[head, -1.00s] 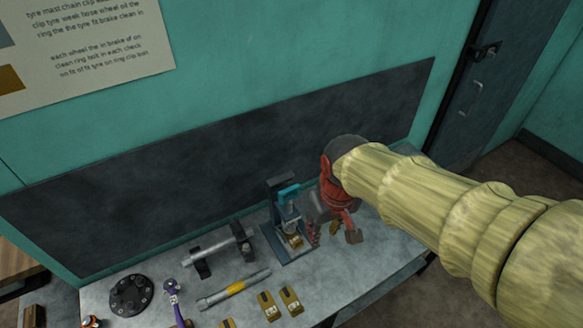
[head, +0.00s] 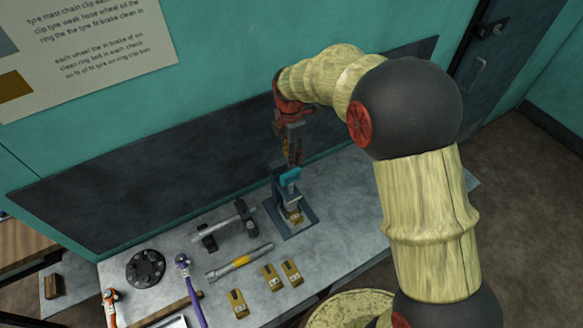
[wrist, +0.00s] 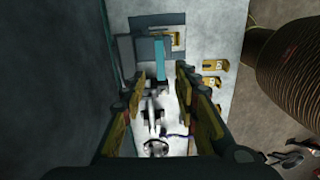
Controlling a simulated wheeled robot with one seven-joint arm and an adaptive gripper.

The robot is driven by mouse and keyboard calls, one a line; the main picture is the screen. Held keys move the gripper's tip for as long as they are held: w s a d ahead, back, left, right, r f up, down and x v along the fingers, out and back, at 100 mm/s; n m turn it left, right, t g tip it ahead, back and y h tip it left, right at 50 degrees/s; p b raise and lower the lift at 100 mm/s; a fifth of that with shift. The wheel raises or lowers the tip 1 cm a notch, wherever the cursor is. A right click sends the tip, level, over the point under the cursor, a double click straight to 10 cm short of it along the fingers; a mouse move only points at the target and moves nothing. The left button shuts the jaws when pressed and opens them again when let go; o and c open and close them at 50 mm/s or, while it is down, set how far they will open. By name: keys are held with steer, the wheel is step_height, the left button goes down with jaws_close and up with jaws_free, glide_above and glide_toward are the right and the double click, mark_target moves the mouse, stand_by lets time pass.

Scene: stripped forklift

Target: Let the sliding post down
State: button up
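A small press-like stand (head: 309,220) with a dark base plate is on the grey bench in the head view. A teal handle (head: 290,177) tops its upright part; I cannot clearly tell the sliding post from the rest of the stand. A brass-coloured piece (head: 295,216) is at its foot. My gripper (head: 293,161) points down just above the handle. In the wrist view the teal handle (wrist: 160,60) shows between and beyond the spread fingers of my gripper (wrist: 161,76). The gripper is open and appears empty; contact with the handle cannot be told.
Left of the stand are a bar on dark supports (head: 225,226), a grey-yellow rod (head: 240,262) and a dark round flange (head: 146,268). Several brass tags (head: 271,277) lie in front. A dark wall panel (head: 130,180) rises close behind. The bench right of the stand is clear.

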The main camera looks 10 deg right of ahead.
mark_target(291, 172)
steer(key=shift+f+p, duration=0.4)
steer(key=shift+f, duration=3.5)
steer(key=shift+c, duration=1.2)
jaws_close()
